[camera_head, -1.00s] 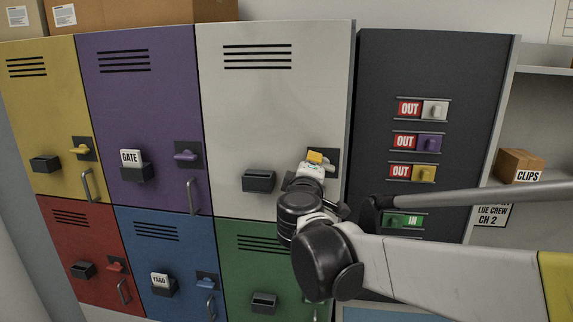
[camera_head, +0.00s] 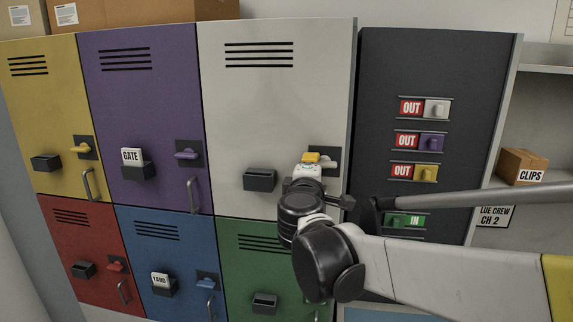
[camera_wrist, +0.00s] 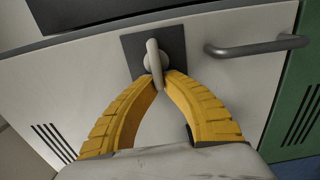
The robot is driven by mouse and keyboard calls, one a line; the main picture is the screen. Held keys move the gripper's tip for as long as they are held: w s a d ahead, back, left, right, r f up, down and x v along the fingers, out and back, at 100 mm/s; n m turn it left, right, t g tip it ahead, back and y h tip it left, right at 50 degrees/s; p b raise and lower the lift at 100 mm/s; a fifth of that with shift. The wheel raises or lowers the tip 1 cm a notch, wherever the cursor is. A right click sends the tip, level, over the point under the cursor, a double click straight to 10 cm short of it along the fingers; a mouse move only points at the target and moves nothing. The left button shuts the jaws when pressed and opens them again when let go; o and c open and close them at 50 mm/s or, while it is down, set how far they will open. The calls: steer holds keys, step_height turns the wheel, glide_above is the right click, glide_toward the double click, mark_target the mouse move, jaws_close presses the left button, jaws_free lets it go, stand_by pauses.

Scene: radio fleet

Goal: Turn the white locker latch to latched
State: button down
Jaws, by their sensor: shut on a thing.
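The white locker (camera_head: 270,112) is the tall pale door in the upper row, beside the dark board. Its white latch (camera_head: 330,163) sits on a dark square plate near the door's right edge, partly hidden by my gripper. In the wrist view the latch lever (camera_wrist: 153,50) lies across its plate (camera_wrist: 130,45), roughly crosswise to the door handle (camera_wrist: 255,49). My gripper (camera_head: 311,157) is at the latch. Its yellow fingertips (camera_wrist: 161,82) are closed on the end of the lever.
Neighbouring lockers are purple (camera_head: 140,90), yellow (camera_head: 42,110), red, blue and green (camera_head: 250,275). A dark board (camera_head: 430,65) with OUT and IN sliders stands right of the white locker. A small card holder (camera_head: 260,180) protrudes left of my gripper.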

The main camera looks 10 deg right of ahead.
steer(key=c, duration=1.5)
jaws_free()
steer(key=shift+w, duration=0.1)
steer(key=v, duration=1.2)
